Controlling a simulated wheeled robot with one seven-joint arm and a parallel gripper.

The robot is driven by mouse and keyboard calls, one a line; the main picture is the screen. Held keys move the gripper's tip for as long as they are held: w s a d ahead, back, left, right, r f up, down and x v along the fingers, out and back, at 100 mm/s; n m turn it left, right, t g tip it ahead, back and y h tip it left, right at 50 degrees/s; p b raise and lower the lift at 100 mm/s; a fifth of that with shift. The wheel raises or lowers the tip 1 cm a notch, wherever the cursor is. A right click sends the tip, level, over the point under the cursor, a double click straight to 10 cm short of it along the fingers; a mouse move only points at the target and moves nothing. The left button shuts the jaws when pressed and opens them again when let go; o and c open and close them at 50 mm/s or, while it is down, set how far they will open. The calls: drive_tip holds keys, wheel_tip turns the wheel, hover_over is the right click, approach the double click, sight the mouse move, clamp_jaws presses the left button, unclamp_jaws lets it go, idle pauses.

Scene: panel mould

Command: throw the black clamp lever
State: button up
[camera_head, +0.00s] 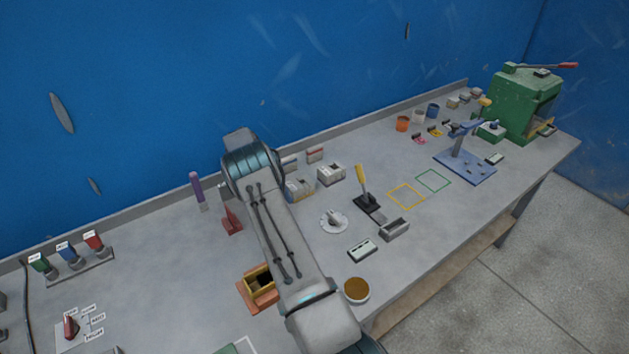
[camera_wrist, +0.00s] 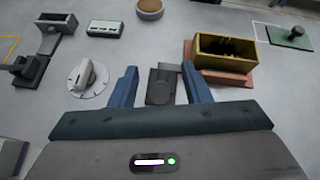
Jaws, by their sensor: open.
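My gripper (camera_wrist: 158,73) is open, its two blue fingers apart and pointing down at the bench. Between the fingers is a dark grey-black block on a small plate (camera_wrist: 161,86), which looks like the black clamp lever. I cannot tell whether a finger touches it or how the lever is set. In the head view my arm hides this piece and my gripper. A different lever, with a yellow handle (camera_head: 363,178) and a black base, stands upright to the right of my arm.
A white dial (camera_head: 333,221) lies left of the fingers in the wrist view (camera_wrist: 88,79). A yellow open box (camera_wrist: 226,51) on an orange base is close on the right. A white label block (camera_head: 362,249) and a round brown-topped dish (camera_head: 356,290) lie near the bench's front edge.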

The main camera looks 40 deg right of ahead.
drive_tip(key=shift+w+a+r, duration=0.1)
drive_tip(key=shift+r, duration=0.75)
drive_tip(key=s+d+r, duration=0.7)
drive_tip(key=s+d, duration=0.1)
drive_tip(key=shift+s, duration=0.3)
